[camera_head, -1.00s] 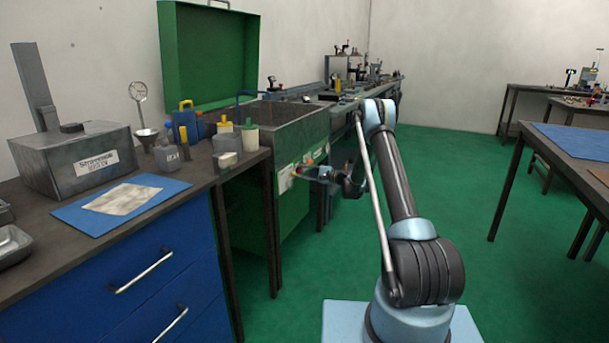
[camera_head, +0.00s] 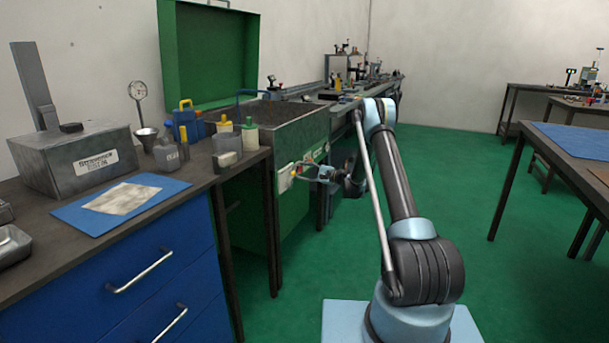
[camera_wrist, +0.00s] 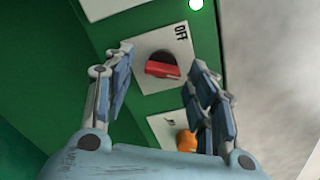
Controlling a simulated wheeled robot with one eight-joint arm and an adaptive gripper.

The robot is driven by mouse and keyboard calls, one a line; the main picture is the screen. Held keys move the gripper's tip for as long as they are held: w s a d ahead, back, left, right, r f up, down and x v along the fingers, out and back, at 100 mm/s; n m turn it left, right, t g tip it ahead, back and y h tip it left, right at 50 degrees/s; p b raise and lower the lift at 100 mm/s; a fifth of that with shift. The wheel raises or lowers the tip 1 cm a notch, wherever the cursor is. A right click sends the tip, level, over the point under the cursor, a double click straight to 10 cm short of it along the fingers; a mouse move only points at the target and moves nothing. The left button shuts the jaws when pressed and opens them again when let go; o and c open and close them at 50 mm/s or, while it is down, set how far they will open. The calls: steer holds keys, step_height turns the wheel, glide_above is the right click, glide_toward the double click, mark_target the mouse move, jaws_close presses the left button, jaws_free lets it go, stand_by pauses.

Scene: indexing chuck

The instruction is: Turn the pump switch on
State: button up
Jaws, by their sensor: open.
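The pump switch (camera_wrist: 163,69) is a red handle on a dark round base. It sits on a white plate (camera_wrist: 178,82) marked "OFF" on a green panel, in the wrist view. The red handle lies roughly crosswise in that view. My gripper (camera_wrist: 160,74) is open, with one finger on each side of the switch. I cannot tell whether either finger touches the handle. In the head view my gripper (camera_head: 309,171) is at the side of the green tank (camera_head: 295,208), in front of its white plates. The switch itself is too small to make out there.
An orange knob (camera_wrist: 187,140) on another white plate is close to the right finger. A bright round lamp (camera_wrist: 196,4) is above the switch plate. A workbench with blue drawers (camera_head: 150,270) stands at the left.

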steer(key=v, duration=1.2)
